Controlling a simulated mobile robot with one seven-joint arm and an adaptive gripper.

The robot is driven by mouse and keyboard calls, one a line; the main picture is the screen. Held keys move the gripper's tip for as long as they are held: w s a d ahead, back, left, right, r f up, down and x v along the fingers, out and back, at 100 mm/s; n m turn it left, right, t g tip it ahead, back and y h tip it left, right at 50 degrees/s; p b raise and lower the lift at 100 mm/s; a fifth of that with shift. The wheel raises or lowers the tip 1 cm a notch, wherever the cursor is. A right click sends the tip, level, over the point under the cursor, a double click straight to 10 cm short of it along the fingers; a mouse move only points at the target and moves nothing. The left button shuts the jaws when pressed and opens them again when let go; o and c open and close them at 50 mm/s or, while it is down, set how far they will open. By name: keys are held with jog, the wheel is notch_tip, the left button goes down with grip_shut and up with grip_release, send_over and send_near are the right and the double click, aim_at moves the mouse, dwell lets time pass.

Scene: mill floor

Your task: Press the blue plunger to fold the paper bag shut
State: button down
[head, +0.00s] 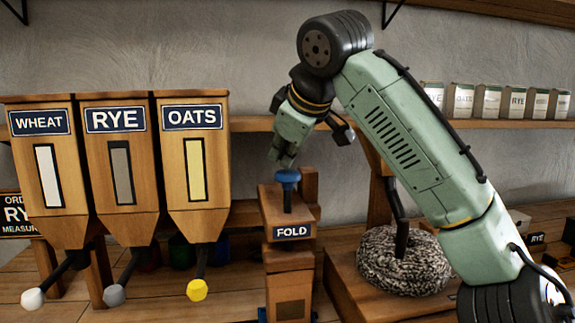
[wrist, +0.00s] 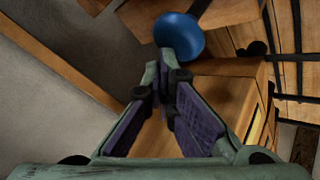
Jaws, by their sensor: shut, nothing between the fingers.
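The blue plunger (head: 287,177) stands up from the top of the wooden block labelled FOLD (head: 292,232) in the head view. In the wrist view the plunger's round blue head (wrist: 180,35) is just past my fingertips. My gripper (head: 282,160) is shut and empty, pointing down right above the plunger. The wrist view shows its fingertips (wrist: 172,75) together, close to the blue head; I cannot tell whether they touch it. A brown paper bag (head: 290,295) appears below the FOLD block, its lower part cut off by the picture edge.
Three hoppers, WHEAT (head: 42,165), RYE (head: 117,160) and OATS (head: 193,160), stand left with white, grey and yellow knobs. A millstone (head: 390,262) lies to the right under my arm. A shelf with several labelled tins (head: 488,102) runs along the back wall.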

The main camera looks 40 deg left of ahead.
jog(key=shift+f+b, duration=0.75)
jog(key=shift+f, duration=0.55)
dwell(0.8)
jog(key=shift+r, duration=0.1)
jog(key=shift+r+p, duration=2.25)
jog(key=shift+r, duration=0.2)
notch_tip(320, 180, up, 5)
jog(key=shift+f, duration=0.1)
